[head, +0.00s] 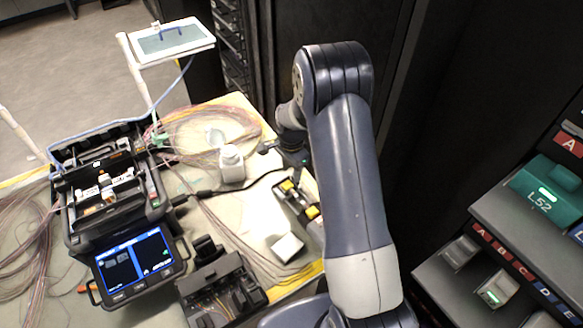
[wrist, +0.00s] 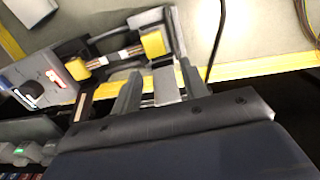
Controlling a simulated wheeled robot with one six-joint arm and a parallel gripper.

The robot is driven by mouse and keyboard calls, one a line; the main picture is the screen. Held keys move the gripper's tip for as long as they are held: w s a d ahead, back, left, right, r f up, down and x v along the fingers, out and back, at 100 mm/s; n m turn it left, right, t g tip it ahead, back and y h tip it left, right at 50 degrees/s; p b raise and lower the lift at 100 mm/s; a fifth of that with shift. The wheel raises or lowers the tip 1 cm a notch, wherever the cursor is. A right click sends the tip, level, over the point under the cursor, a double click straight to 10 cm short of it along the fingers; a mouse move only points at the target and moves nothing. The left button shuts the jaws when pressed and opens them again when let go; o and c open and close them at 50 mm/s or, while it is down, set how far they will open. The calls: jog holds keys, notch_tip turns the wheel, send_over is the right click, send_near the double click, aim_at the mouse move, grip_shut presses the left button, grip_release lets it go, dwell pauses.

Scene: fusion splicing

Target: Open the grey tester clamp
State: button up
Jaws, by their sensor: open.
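In the head view the tester (head: 297,200) lies at the table's right side, partly hidden by my arm. My gripper (head: 287,152) is over its far end, small and dark there.
A splicer (head: 105,190) with a lit blue screen stands at the left of the table. A white bottle (head: 231,165), coiled fibres (head: 205,125) and a dark fibre tool (head: 222,288) lie nearby. A rack (head: 500,235) with a green L52 unit stands at the right.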

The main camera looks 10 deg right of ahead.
jog(key=shift+c, duration=0.3)
grip_shut()
dwell(0.3)
jog(key=c, duration=0.8)
grip_release()
jog(key=o, duration=0.9)
jog(key=shift+c, duration=0.2)
notch_tip(320, 180, up, 11)
jog(key=b, duration=0.2)
jog(key=shift+f, duration=0.1)
jog(key=shift+c, duration=0.3)
